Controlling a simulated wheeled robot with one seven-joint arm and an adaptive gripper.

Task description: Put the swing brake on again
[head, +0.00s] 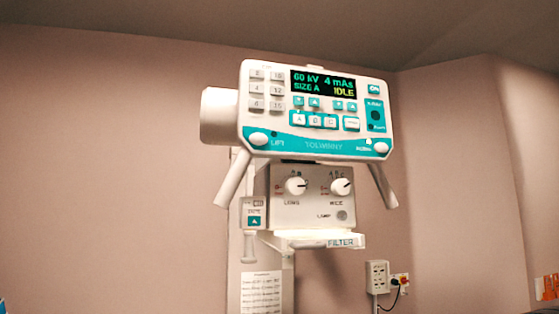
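The white and teal tube-head control panel (317,110) hangs high in the middle of the head view, tilted slightly. Its display (323,84) reads 60 kV, 4 mAs, SIZE A and IDLE. A white oval knob (258,139) sits at its lower left beside the label LIFT. A matching white oval knob (381,148) sits at its lower right; the small label beside it is too blurred to read surely, so I cannot confirm it is the swing brake. A tiny pale light or mark (368,141) shows just above that label. My gripper is not in view.
Two white handles, left (233,179) and right (382,184), slope down from the panel. Below is a collimator box (314,212) with two dials and a FILTER ledge (341,241). A wall socket (377,277) is at lower right. Open space surrounds the head.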

